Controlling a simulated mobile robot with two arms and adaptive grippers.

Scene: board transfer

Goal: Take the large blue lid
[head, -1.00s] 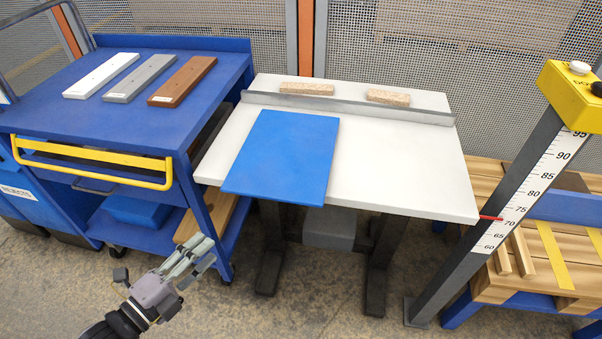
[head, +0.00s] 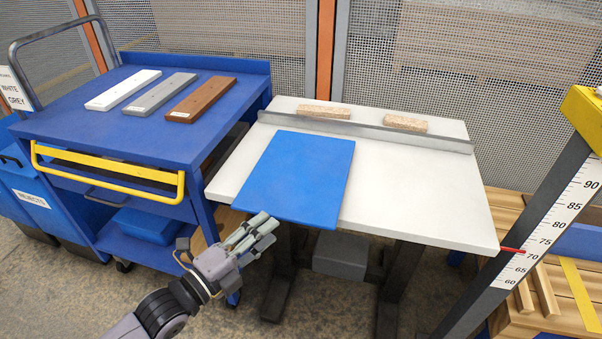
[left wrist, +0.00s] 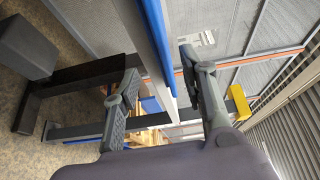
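The large blue lid (head: 298,178) is a flat blue rectangle lying on the white table (head: 415,195), its near edge at or slightly past the table's front edge. My left gripper (head: 266,222) is just in front of the lid's near left corner. In the left wrist view its two fingers are apart, with the lid's blue edge (left wrist: 154,32) and the pale table edge showing in the gap between them. I cannot tell whether the fingers reach around the lid or touch it. My right gripper is not in view.
A blue cart (head: 120,125) with a yellow handle (head: 110,167) stands left, bearing white, grey and brown boards. A metal rail (head: 365,131) crosses the table, with two tan blocks behind it. A yellow-topped height gauge (head: 545,210) stands right. The table right of the lid is clear.

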